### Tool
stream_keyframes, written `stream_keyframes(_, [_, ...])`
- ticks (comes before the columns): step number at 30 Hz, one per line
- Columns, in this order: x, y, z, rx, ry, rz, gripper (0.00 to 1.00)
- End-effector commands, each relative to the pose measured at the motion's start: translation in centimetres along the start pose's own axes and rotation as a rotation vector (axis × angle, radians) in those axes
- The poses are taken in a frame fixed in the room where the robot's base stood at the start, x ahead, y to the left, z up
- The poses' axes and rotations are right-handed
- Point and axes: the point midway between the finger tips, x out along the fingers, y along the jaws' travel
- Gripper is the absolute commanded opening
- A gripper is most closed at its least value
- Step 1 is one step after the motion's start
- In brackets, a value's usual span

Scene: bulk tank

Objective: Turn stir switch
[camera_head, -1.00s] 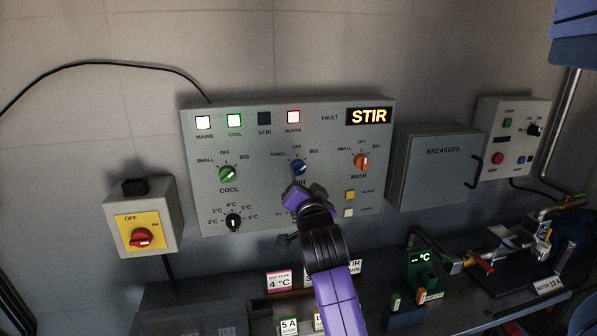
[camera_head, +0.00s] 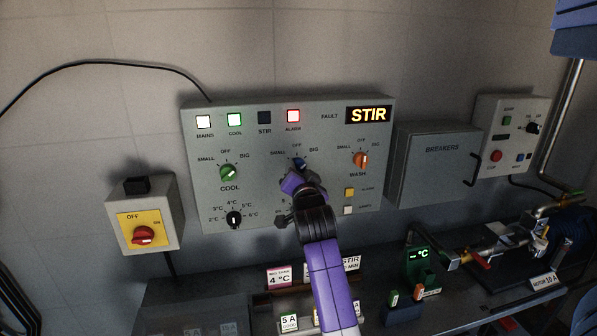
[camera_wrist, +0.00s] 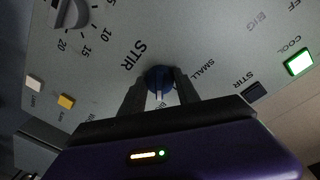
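The stir switch is a blue knob (camera_head: 298,162) on the grey control panel (camera_head: 270,205), under the marks SMALL, OFF and BIG. My gripper (camera_head: 300,178) is in front of it and hides its lower part and label. In the wrist view, the blue knob (camera_wrist: 160,80) lies between the two dark fingers of my gripper (camera_wrist: 160,88). The fingers stand apart, one on each side of it; I see no clear contact. The stir lamp (camera_head: 265,117) is dark. The lit display (camera_head: 368,115) reads STIR beside FAULT.
The green cool knob (camera_head: 228,172) is to the left and the orange wash knob (camera_head: 360,160) to the right. A black temperature dial (camera_head: 233,218) is below left. The breaker box (camera_head: 435,165) is at right, the red mains switch (camera_head: 143,236) at left. A cluttered bench lies below.

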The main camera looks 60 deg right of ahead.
Motion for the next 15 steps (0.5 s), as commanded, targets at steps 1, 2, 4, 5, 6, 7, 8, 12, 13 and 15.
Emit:
stream_keyframes(1, [-0.01, 0.04, 0.01, 0.0, 0.0, 0.001, 0.13])
stream_keyframes(2, [-0.01, 0.04, 0.01, 0.0, 0.0, 0.001, 0.07])
stream_keyframes(4, [-0.01, 0.05, 0.0, 0.0, 0.0, 0.001, 0.0])
stream_keyframes(5, [-0.01, 0.05, 0.01, -0.001, 0.0, 0.001, 0.0])
stream_keyframes(6, [-0.01, 0.06, 0.0, -0.002, 0.0, 0.001, 0.0])
stream_keyframes(7, [-0.01, 0.06, 0.01, -0.004, 0.0, 0.001, 0.0])
stream_keyframes(8, [-0.01, 0.07, 0.01, -0.006, 0.0, 0.001, 0.0])
stream_keyframes(12, [-0.01, 0.1, 0.0, -0.038, 0.003, 0.0, 0.0])
stream_keyframes(13, [0.0, 0.1, 0.0, -0.048, 0.004, -0.001, 0.0])
stream_keyframes(15, [0.01, 0.12, -0.01, -0.081, 0.007, -0.003, 0.0])
